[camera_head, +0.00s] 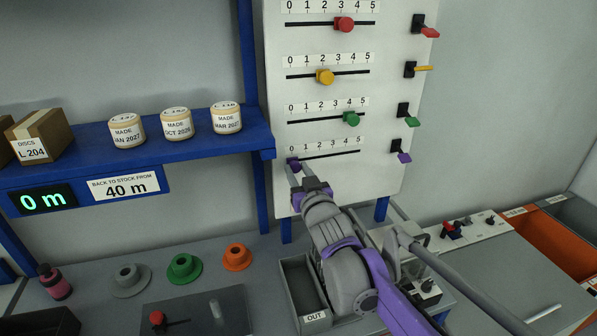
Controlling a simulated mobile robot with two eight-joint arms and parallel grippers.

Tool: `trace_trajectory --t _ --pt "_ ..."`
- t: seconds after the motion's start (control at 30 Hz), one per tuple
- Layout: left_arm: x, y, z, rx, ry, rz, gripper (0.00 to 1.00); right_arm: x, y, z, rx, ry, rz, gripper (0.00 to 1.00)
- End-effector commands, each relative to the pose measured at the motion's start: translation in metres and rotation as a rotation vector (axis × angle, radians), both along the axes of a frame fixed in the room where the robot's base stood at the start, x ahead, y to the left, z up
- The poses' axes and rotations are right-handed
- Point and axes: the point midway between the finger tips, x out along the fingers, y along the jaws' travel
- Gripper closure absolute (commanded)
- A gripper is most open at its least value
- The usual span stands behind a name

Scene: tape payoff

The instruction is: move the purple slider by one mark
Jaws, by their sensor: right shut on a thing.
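The purple slider (292,163) is the lowest of the sliders on the white panel (394,20). It sits at the left end of its slot, by the 0 mark of a scale from 0 to 5. My right gripper (300,170) reaches up from below and is shut on the slider's knob, partly hiding it. A purple lever (403,157) is on the panel's right side, level with this row. My left gripper is not in view.
Red (344,24), yellow (325,77) and green (351,119) sliders sit above on the panel. A blue shelf (75,176) with tape rolls and a box stands left. Below are a grey OUT tray (284,287) and coloured spools on the bench.

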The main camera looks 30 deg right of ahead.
Motion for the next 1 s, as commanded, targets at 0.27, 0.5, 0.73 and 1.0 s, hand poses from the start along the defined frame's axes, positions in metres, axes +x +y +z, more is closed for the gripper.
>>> trace_trajectory --t 0.27,0.5,0.73,1.0 --pt "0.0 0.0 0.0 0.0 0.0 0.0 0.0 0.0 0.002 -0.001 0.001 0.001 0.003 0.34" --pt "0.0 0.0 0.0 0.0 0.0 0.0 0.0 -0.001 0.001 0.0 0.001 0.001 0.001 0.34" --pt "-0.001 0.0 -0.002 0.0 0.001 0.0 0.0 -0.021 0.006 -0.001 0.0 0.001 0.001 0.34" --pt "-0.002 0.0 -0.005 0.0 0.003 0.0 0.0 -0.069 0.018 -0.001 0.0 0.0 0.001 0.34"
